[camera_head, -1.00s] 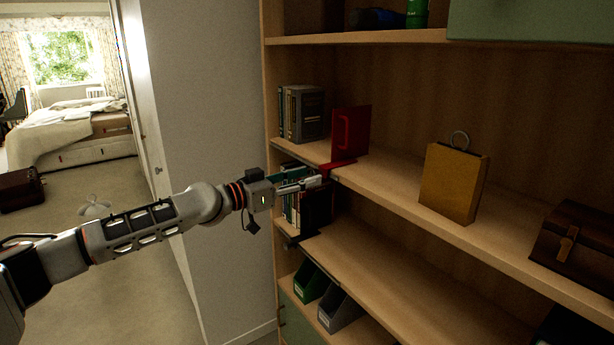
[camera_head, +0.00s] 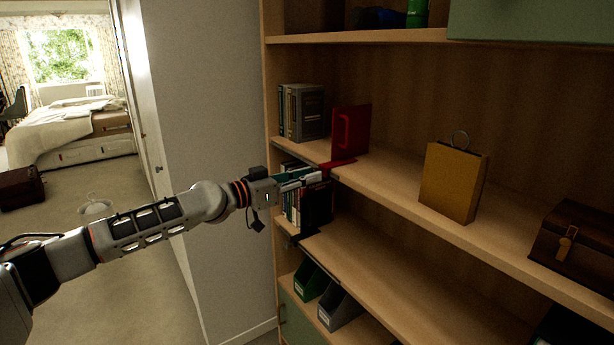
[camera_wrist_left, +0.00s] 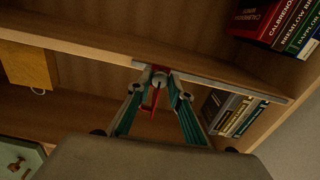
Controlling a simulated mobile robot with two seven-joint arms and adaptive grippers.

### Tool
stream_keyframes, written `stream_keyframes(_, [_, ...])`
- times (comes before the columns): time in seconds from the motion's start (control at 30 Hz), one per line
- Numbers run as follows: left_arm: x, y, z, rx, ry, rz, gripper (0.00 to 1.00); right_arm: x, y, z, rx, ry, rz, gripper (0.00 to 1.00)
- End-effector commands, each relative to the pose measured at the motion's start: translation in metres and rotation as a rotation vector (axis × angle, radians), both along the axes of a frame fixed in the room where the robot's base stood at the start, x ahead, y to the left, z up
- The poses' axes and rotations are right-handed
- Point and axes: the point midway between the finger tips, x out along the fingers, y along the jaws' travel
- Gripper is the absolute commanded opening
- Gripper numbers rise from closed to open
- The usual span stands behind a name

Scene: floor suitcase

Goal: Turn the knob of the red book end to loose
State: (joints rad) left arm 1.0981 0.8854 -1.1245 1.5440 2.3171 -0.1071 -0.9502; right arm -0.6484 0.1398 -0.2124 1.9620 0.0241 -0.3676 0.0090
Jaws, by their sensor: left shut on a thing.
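The red book end (camera_head: 350,132) stands upright on the middle shelf, right of a group of grey books. Its red base reaches the shelf's front edge. My left gripper (camera_head: 318,176) is at that edge, just below the base. In the left wrist view, which is upside down, the fingers (camera_wrist_left: 159,77) close together on the small knob at the front rail. Red of the book end (camera_wrist_left: 154,98) shows between them. The knob is mostly hidden by the fingertips, so its turn position cannot be read. My right gripper is not in view.
A metal rail (camera_wrist_left: 225,82) runs along the shelf edge. Grey books (camera_head: 303,113) stand left of the book end, and more books stand on the shelf below. A yellow box with a ring (camera_head: 453,182) and a brown chest (camera_head: 572,240) stand to the right, with bare shelf between.

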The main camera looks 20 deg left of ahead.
Motion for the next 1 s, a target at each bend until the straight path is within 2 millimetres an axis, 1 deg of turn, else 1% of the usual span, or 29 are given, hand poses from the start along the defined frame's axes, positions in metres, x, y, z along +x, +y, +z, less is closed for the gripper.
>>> stream_keyframes(0.47, [0.0, 0.0, 0.0, -0.22, 0.172, 0.001, 0.0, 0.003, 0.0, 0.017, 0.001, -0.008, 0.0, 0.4])
stream_keyframes(1.0, [0.0, 0.0, 0.002, -0.619, 0.481, 0.001, 0.0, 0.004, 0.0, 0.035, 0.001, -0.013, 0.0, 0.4])
